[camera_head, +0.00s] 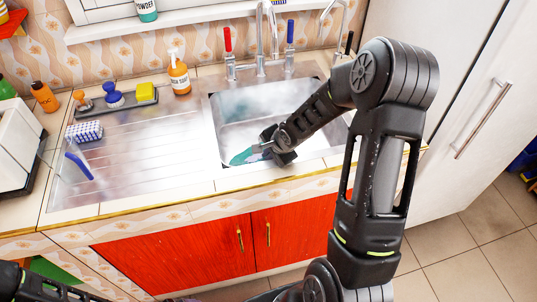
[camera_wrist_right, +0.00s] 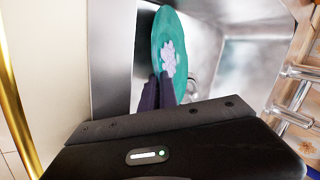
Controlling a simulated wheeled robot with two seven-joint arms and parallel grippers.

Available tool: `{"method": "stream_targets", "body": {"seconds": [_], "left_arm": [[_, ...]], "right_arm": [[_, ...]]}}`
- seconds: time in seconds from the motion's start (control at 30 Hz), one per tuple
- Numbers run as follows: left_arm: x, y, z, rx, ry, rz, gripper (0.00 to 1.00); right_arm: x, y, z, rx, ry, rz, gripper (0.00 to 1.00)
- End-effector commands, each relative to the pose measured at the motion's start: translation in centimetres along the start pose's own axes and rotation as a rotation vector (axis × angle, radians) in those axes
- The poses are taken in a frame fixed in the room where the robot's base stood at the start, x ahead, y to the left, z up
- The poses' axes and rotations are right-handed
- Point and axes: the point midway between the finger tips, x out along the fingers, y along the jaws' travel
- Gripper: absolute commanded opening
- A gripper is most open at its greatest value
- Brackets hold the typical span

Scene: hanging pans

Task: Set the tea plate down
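The tea plate is teal with a white pattern. In the head view the tea plate (camera_head: 243,157) shows as a thin tilted shape at the front left of the sink basin (camera_head: 228,112). In the right wrist view the tea plate (camera_wrist_right: 173,40) stands almost edge-on beyond the fingers. My right gripper (camera_head: 270,149) reaches down at the basin's front edge. Its dark fingers (camera_wrist_right: 158,92) are closed together on the plate's near rim. Whether the plate touches the basin floor cannot be told. Only part of my left arm shows at the bottom left; its gripper is out of the picture.
The ribbed drainboard (camera_head: 130,140) left of the basin is mostly clear. A blue brush (camera_head: 78,165) and a checked sponge (camera_head: 85,132) lie at its left. Taps (camera_head: 262,40) stand behind the basin. An orange soap bottle (camera_head: 179,75) stands near the back.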

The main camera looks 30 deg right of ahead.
Motion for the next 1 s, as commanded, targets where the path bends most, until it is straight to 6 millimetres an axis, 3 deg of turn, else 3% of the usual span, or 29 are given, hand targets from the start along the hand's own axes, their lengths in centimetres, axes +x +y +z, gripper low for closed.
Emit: {"method": "stream_targets", "body": {"seconds": [0.37,0.5,0.83,1.0], "left_arm": [[0.9,-0.3,-0.1,0.002,0.003,0.003,0.89],[1.0,-0.3,-0.1,0.002,0.003,0.003,0.89],[0.9,-0.3,-0.1,0.002,0.002,0.003,0.89],[-0.1,0.0,0.0,0.0,0.0,0.0,0.89]], "right_arm": [[1.1,0.9,0.2,0.001,-0.004,0.008,0.0],[1.2,1.2,0.2,0.003,-0.005,0.013,0.12],[1.2,1.3,0.1,0.005,-0.004,0.015,0.12],[0.2,0.8,0.1,0.004,-0.004,0.016,0.12]]}}
